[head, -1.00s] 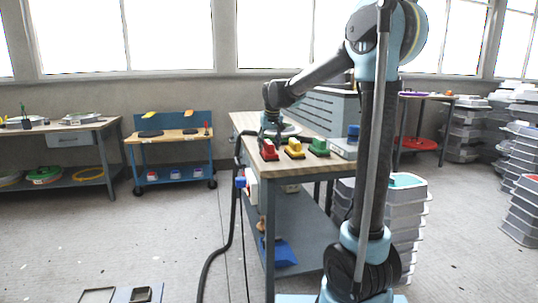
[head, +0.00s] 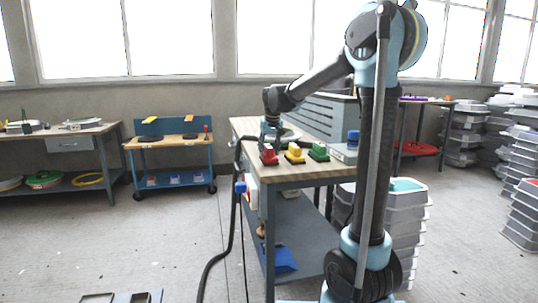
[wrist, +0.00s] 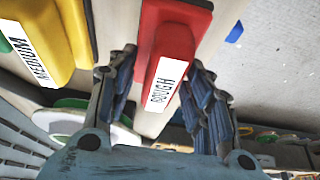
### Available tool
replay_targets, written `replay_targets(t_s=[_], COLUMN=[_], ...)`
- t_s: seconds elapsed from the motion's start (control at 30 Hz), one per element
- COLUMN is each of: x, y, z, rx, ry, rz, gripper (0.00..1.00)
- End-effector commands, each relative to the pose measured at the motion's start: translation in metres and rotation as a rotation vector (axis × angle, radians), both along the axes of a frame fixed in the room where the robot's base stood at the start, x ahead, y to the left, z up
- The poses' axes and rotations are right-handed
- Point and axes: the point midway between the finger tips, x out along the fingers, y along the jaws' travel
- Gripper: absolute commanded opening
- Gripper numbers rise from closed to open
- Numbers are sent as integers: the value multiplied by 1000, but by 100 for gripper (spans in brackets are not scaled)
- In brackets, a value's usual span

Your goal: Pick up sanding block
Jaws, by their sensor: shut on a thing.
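A red sanding block (head: 269,155) stands near the left front edge of the workbench (head: 300,174). It fills the top middle of the wrist view (wrist: 172,38), with a white label reading ROUGH. My gripper (wrist: 163,60) has one finger on each side of the red block and is shut on it. In the head view my gripper (head: 269,140) points down over the block from above. A yellow sanding block (head: 295,153), labelled MEDIUM in the wrist view (wrist: 45,35), stands just right of the red one. A green sanding block (head: 318,151) stands further right.
A grey box with a blue top (head: 350,142) stands right of the green block. A grey slatted cabinet (head: 328,118) rises behind on the bench. Stacked grey moulds (head: 408,220) stand right of the bench. Open floor (head: 130,245) lies to the left.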

Motion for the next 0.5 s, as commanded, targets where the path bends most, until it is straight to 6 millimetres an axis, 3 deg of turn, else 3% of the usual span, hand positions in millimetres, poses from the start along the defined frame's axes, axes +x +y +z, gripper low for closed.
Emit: replay_targets(t_s=[0.07, 0.5], x=[0, 0], y=[0, 0], z=[10, 82], rx=[0, 0], ry=[0, 0], rz=[0, 0], gripper=[0, 0])
